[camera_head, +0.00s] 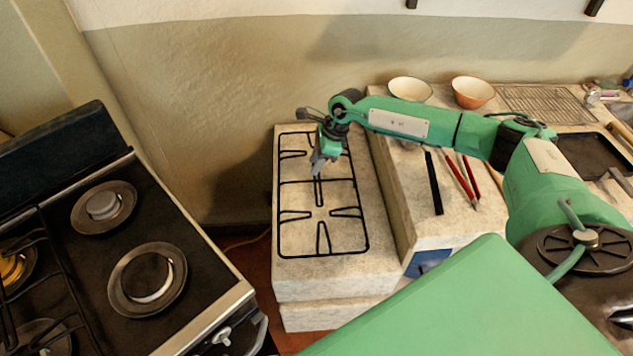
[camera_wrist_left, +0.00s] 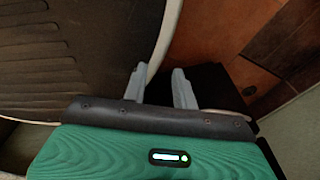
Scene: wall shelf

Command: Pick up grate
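The grate (camera_head: 340,181) is a black wire frame with inward prongs. It lies flat on a low pale stone block in the middle of the head view. My right gripper (camera_head: 317,170) reaches in from the right and points down at the grate's middle bar. Its fingertips are at or just above that bar; I cannot tell whether they touch or hold it. My left gripper shows only in the left wrist view (camera_wrist_left: 160,88), with its two grey fingers apart and nothing between them. The grate is not in that view.
A black stove (camera_head: 125,215) with round burners stands at the left, separated from the stone block by a gap. On the right counter are a white bowl (camera_head: 409,89), an orange bowl (camera_head: 473,92), a black strip (camera_head: 434,185), red pencils (camera_head: 462,180) and a wire rack (camera_head: 545,103).

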